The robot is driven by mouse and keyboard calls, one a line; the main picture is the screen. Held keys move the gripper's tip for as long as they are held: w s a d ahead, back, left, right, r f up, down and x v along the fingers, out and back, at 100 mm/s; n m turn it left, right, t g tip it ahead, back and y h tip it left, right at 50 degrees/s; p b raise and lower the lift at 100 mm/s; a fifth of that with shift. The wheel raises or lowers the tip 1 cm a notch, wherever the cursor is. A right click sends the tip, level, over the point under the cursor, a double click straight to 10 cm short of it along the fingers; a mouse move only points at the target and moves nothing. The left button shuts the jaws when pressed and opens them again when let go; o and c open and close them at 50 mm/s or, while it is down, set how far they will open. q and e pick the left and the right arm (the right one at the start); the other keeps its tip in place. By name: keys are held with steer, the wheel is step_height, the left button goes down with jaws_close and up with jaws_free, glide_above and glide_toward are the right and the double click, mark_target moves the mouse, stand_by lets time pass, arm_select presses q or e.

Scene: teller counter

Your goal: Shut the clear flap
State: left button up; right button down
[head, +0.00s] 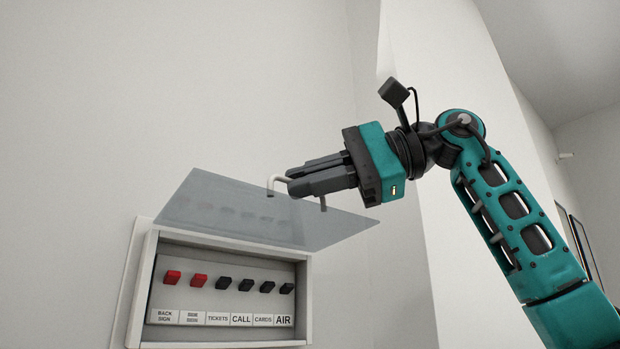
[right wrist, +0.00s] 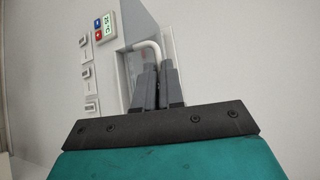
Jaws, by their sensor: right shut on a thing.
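The clear flap (head: 230,208) is a see-through grey panel, raised and tilted out from the top of a white wall box (head: 140,290). A white bent handle (head: 277,180) sits near the flap's outer edge. My right gripper (head: 292,185) is shut on this handle, with its fingers reaching in from the right. In the right wrist view the handle (right wrist: 149,45) shows beyond the closed fingers (right wrist: 160,75). Inside the open box are red and black switches (head: 223,283) above a row of labels (head: 220,318). My left gripper is not in view.
A small wall unit with a green display (right wrist: 105,25) and several white wall plates (right wrist: 87,75) show at the left of the right wrist view. A white wall corner (head: 440,180) stands behind my right arm. The space in front of the box looks clear.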

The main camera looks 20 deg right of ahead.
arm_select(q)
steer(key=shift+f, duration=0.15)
arm_select(e)
steer(key=shift+w+f, duration=0.1)
steer(key=shift+f, duration=0.15)
stand_by(0.5)
